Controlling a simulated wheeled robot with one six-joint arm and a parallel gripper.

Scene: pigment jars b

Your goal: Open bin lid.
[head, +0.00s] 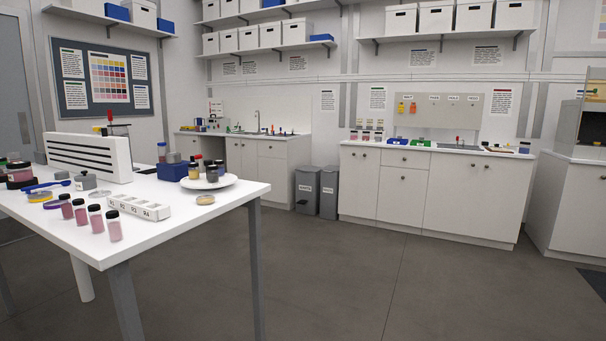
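Two grey bins stand on the floor against the back wall, between the white cabinets. The left bin (307,191) looks slightly wider and has a small pale label on its front and a dark spot near its foot. The right bin (328,193) stands beside it and also has a label. The label texts are too small to read surely. Both lids look shut, flat on top. My gripper does not show in the head view.
A white table (240,187) with jars, a rack and a plate fills the left foreground. White cabinets (430,195) stand right of the bins, others (265,160) to their left. The grey floor (350,270) in front of the bins is clear.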

